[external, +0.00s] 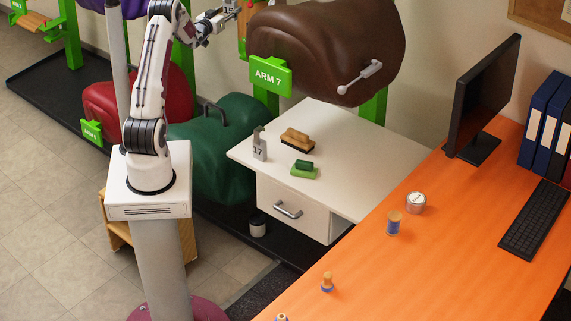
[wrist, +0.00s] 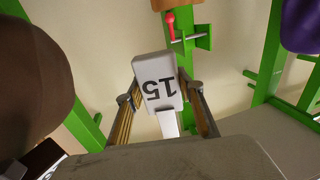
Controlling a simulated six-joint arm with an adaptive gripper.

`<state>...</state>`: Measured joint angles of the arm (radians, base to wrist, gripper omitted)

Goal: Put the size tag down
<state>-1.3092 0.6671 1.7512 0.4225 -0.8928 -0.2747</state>
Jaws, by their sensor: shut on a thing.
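My gripper (external: 216,18) is at the top of the external view, left of the brown saddle and well above the white cabinet. It is shut on a grey size tag marked 15 (external: 229,7). In the wrist view the same tag (wrist: 158,68) appears upside down between the two fingers of my gripper (wrist: 160,108). A second grey tag marked 17 (external: 260,151) stands upright on the left part of the white cabinet top (external: 335,160).
A brown saddle (external: 325,45) on a green stand marked ARM 7 (external: 270,76) overhangs the cabinet's back. An orange desk (external: 450,240) stands at right.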

